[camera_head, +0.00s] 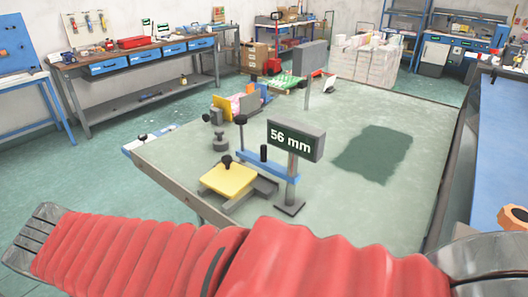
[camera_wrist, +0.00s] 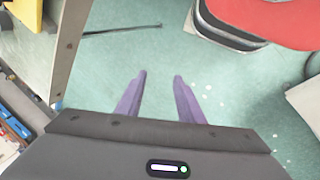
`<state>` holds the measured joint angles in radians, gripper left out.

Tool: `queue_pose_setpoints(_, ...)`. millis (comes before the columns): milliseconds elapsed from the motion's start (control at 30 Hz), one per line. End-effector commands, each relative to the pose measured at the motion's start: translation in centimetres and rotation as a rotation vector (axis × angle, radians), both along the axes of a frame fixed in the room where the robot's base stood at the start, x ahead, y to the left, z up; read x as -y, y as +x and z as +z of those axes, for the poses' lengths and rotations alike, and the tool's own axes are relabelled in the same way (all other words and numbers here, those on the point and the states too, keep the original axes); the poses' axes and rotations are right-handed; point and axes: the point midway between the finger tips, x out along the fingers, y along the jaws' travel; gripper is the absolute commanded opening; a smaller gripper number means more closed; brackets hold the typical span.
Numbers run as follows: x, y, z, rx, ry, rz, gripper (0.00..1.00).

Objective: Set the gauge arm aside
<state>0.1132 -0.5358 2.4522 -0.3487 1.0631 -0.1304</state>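A blue bar (camera_head: 268,165), which looks like the gauge arm, lies across a small fixture on the green table in the head view. Black knobs stand on it. A yellow block (camera_head: 228,179) sits in front of it on a grey base (camera_head: 255,192). A grey display reading "56 mm" (camera_head: 296,140) stands on a post right beside the bar. My gripper (camera_wrist: 160,76) shows in the wrist view with two purple fingers apart and nothing between them, above the green floor. The gripper is out of the head view, and no gauge arm shows in the wrist view.
My red-sleeved arm crosses the front of the head view. The green table (camera_head: 400,190) is clear on its right side, apart from a dark patch. A knobbed grey piece (camera_head: 221,142) and coloured pieces (camera_head: 240,103) stand behind the fixture. A blue-topped bench (camera_head: 497,130) is at right.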

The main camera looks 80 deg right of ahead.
Motion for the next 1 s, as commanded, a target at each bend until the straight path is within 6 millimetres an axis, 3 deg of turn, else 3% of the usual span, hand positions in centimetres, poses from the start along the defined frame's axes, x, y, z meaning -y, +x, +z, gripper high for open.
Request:
queue_pose_setpoints(233, 8.9, -2.9, -0.6, -0.356, -0.231, 0.057, 0.34)
queue_pose_setpoints(500, 17.6, -5.9, 1.1, -0.766, -0.42, 0.137, 0.34)
queue_pose_setpoints(800, 25.9, -7.5, 3.8, -1.224, -0.563, 0.239, 0.34)
queue_pose_setpoints(1000, 29.9, -7.4, 5.1, -1.464, -0.62, 0.304, 0.34)
